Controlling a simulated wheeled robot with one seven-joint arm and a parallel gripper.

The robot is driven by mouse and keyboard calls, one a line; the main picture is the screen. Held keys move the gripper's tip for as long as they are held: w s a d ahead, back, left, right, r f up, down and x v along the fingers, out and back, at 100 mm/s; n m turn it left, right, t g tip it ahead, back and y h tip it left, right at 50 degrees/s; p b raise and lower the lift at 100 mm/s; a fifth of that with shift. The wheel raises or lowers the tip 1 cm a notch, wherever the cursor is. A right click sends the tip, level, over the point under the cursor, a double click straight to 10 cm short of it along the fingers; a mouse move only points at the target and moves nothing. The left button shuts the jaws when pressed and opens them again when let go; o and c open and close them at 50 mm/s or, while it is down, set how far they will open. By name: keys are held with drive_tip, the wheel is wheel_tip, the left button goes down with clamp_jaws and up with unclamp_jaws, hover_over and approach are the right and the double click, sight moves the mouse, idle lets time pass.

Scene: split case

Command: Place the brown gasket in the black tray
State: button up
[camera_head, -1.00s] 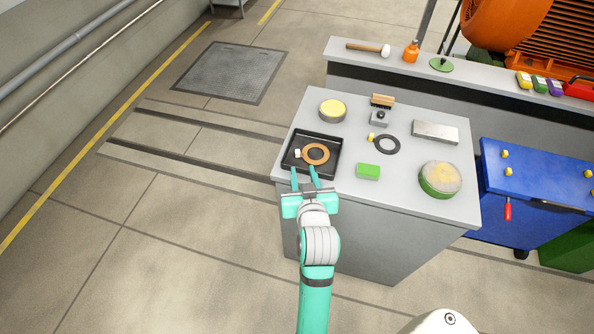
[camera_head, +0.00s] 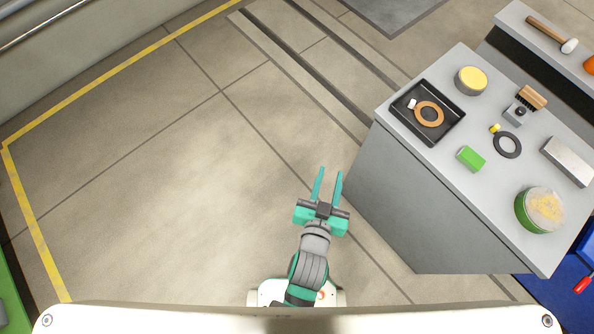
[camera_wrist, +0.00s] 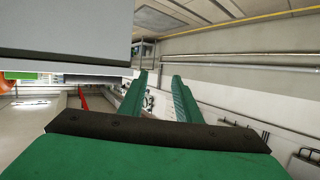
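The brown gasket (camera_head: 441,117), a flat ring, lies inside the black tray (camera_head: 433,137) at the left end of the grey bench, in the head view. A small white piece (camera_head: 412,104) is in the tray beside the ring. My gripper (camera_head: 331,171) is open and empty, over the floor to the left of the bench and apart from the tray. In the wrist view its two green fingers (camera_wrist: 154,92) stand apart with nothing between them. The tray and gasket do not show clearly in the wrist view.
The grey bench (camera_head: 480,215) stands right of my gripper. The floor at left is clear.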

drive_tip(key=s+a+r+n+y, duration=0.1)
drive_tip(key=s+a, duration=0.3)
drive_tip(key=s, duration=0.4)
drive_tip(key=s+a+r+n+t+y, duration=0.1)
drive_tip(key=s+a, duration=0.3)
drive_tip(key=s, duration=0.4)
drive_tip(key=shift+a+r+n+y, duration=0.25)
drive_tip(key=shift+r+n+y, duration=0.15)
drive_tip(key=shift+n+y, duration=0.4)
drive_tip(key=shift+s, duration=0.15)
drive_tip(key=shift+d, duration=0.1)
